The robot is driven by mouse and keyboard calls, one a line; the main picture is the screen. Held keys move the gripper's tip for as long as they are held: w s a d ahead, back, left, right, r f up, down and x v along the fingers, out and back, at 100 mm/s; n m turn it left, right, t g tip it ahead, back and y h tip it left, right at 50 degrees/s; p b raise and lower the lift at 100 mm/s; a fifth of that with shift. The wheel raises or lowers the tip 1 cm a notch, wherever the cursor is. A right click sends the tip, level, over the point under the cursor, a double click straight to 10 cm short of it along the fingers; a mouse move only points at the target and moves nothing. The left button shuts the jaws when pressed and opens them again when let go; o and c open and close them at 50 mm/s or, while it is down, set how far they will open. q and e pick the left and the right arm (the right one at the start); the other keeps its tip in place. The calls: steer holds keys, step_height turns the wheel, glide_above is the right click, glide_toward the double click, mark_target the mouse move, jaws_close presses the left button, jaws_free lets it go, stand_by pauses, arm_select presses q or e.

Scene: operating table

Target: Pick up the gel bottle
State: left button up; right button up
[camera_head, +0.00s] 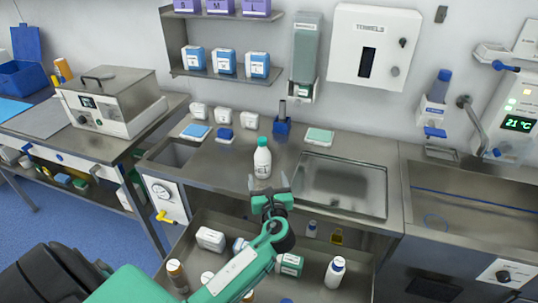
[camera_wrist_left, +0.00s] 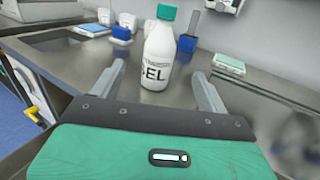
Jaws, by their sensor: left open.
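The gel bottle (camera_head: 262,160) is white with a green cap and stands upright on the steel counter. In the left wrist view the bottle (camera_wrist_left: 158,52) shows "GEL" lettering and stands ahead of the gripper, a little left of the middle between the fingers. My left gripper (camera_head: 269,186) is open and empty, with its fingers pointing at the bottle from the front edge of the counter. In the left wrist view the fingers (camera_wrist_left: 160,88) are spread apart, and the bottle appears just beyond their tips. I cannot tell the exact gap. My right gripper is not in view.
A blue holder (camera_head: 282,128) stands behind the bottle, and a green-topped pack (camera_head: 320,136) lies behind right. An open drawer (camera_head: 215,222) with several bottles and boxes is below.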

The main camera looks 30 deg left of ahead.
mark_target(264, 161)
arm_select(q)
steer(key=p+x, duration=0.1)
steer(key=x, duration=0.3)
steer(key=shift+r, duration=0.15)
steer(key=x, duration=0.3)
steer(key=shift+w+a, duration=0.45)
steer(key=shift+w, duration=0.05)
steer(key=shift+w+a+p, duration=0.15)
steer(key=shift+p, duration=0.15)
steer(key=x, duration=0.2)
steer(key=p+x, duration=0.1)
steer(key=x, duration=0.1)
steer(key=shift+w+f, duration=0.1)
steer(key=shift+f, duration=0.3)
steer(key=shift+w+a, duration=0.25)
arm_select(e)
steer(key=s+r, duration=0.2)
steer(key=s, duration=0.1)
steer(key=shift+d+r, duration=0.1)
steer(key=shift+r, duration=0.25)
arm_select(q)
steer(key=c, duration=1.3)
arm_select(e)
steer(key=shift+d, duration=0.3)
